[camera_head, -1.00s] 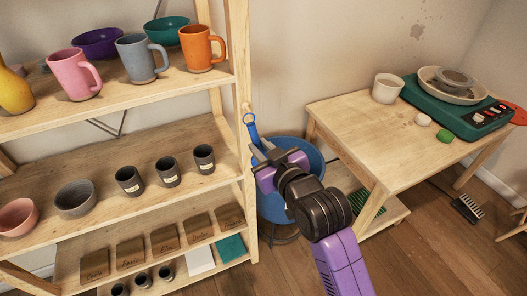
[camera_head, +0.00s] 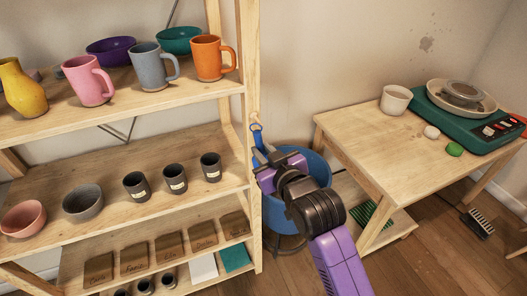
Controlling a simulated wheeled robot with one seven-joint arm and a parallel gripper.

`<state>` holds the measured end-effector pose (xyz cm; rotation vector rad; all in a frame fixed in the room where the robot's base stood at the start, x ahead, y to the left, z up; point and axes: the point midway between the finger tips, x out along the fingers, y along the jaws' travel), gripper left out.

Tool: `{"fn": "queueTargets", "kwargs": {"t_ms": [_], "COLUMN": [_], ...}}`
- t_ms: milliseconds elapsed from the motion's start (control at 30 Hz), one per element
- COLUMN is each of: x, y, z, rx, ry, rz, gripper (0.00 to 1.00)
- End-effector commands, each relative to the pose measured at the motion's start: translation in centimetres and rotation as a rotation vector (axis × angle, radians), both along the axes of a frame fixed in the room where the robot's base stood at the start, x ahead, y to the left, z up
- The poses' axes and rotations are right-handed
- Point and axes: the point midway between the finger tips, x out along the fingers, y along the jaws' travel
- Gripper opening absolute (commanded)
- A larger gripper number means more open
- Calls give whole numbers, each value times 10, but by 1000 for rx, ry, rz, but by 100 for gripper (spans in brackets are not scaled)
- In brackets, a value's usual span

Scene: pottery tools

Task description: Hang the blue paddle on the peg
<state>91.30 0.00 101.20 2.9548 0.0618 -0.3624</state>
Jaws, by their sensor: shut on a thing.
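The blue paddle (camera_head: 257,136) stands up from my gripper (camera_head: 264,156), its ringed end at the top. My gripper is shut on its lower part, which the fingers partly hide. A pale wooden peg (camera_head: 255,117) sticks out from the side of the shelf's right post. The ringed end of the paddle is right at the peg in the picture, just below its tip. I cannot tell whether the ring is around the peg or only in front of it.
The wooden shelf (camera_head: 249,60) with mugs, bowls and cups stands close on the left. A blue bin (camera_head: 320,170) is behind and below my gripper. A wooden table (camera_head: 380,140) with a green scale (camera_head: 465,112) stands on the right.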

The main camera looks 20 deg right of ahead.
Motion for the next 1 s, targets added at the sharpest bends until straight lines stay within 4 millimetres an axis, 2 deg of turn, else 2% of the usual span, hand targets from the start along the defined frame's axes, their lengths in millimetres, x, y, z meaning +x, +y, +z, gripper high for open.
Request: {"fn": "queueTargets", "kwargs": {"t_ms": [400,433,533,867,1000], "x": [0,0,0,-2,-14], "y": [-1,-1,-1,0,0], "z": [-5,-5,-4,-2,0], "rx": [0,0,0,1,3], "ry": [11,10,9,6,6], "rz": [-2,-2,-2,-1,-1], "gripper": [0,24,43,43,43]}}
